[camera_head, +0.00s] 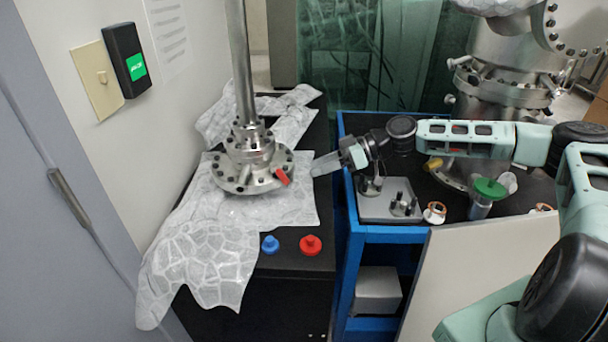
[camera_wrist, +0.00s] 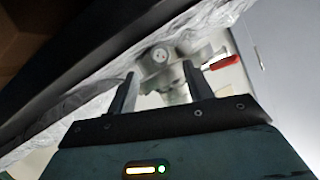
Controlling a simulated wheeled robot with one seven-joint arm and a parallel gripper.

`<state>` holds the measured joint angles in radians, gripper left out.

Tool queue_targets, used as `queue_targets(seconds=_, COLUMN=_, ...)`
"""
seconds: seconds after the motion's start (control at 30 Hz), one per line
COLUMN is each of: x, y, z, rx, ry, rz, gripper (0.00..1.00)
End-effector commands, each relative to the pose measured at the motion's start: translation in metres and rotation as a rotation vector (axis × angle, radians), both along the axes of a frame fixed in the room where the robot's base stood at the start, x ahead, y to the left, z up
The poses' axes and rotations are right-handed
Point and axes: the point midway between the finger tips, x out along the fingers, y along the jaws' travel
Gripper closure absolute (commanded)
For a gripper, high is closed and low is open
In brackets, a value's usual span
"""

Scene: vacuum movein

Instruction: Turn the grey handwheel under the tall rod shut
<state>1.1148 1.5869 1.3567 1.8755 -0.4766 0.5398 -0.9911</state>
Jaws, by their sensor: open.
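The tall rod (camera_head: 240,60) stands upright in a stepped grey metal base. At its foot is a wide round grey piece (camera_head: 235,181) with bolts or holes around its rim; I cannot clearly tell which grey ring is the handwheel. A red handle (camera_head: 282,177) sticks out at its right front; it also shows in the wrist view (camera_wrist: 222,63). My gripper (camera_head: 318,165) is right of the base, pointing at it, apart from it. In the wrist view my gripper (camera_wrist: 160,72) is open, with grey metal parts (camera_wrist: 160,56) showing between and beyond the fingers.
Crumpled pale foil (camera_head: 200,245) lies under the base on a black bench. A blue knob (camera_head: 270,244) and a red knob (camera_head: 310,244) sit in front. A blue-framed cart (camera_head: 350,215) with small parts stands at right. A wall (camera_head: 90,140) closes the left.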

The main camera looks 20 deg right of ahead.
Motion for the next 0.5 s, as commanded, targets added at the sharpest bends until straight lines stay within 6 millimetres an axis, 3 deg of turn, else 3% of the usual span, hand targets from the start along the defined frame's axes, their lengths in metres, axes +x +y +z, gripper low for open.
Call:
queue_targets(seconds=0.2, x=-0.012, y=-0.049, z=0.017, rx=-0.002, ry=-0.001, rz=-0.004, gripper=0.49)
queue_targets(seconds=0.5, x=-0.024, y=-0.093, z=0.036, rx=-0.001, ry=-0.001, rz=-0.003, gripper=0.49)
